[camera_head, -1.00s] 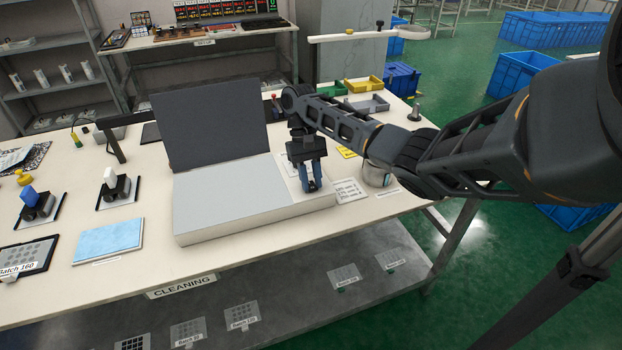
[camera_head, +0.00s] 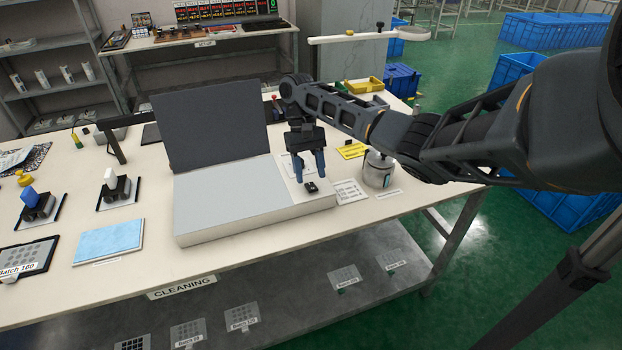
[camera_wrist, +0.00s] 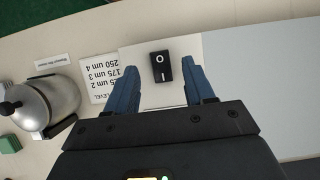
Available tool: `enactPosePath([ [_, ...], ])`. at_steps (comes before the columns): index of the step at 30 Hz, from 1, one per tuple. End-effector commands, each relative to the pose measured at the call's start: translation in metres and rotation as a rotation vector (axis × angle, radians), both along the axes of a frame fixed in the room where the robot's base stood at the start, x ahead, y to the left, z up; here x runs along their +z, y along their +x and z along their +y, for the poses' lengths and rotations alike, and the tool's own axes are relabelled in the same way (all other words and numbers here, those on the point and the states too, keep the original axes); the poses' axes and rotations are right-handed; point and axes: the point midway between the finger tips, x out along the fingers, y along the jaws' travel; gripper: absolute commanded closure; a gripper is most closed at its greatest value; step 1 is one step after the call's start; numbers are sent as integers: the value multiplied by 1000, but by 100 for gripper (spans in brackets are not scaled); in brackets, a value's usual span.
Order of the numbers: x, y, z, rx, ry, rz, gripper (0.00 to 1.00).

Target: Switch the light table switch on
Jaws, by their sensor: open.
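The light table (camera_head: 222,205) is a white box with a pale grey top panel and a raised dark lid (camera_head: 210,130) behind it. Its switch (camera_head: 311,187) is a small black rocker on the white strip at the right end. In the wrist view the switch (camera_wrist: 162,66) shows an O and an I mark; which side is pressed I cannot tell. My gripper (camera_head: 311,169) is open and empty over the switch. In the wrist view its two blue fingers (camera_wrist: 162,88) stand on either side of the switch, apart from it.
A printed label card (camera_head: 350,191) lies right of the light table, and a metal canister (camera_head: 378,170) stands beyond it. A light blue pad (camera_head: 108,241) and two black holders are at the left. The table's front edge is close.

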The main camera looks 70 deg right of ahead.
Motion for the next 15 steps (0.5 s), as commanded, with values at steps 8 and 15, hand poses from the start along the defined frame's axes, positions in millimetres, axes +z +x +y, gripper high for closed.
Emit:
enactPosePath([
  [8,35,11,-13,1,-1,1,47],
  [15,44,13,-15,0,1,1,47],
])
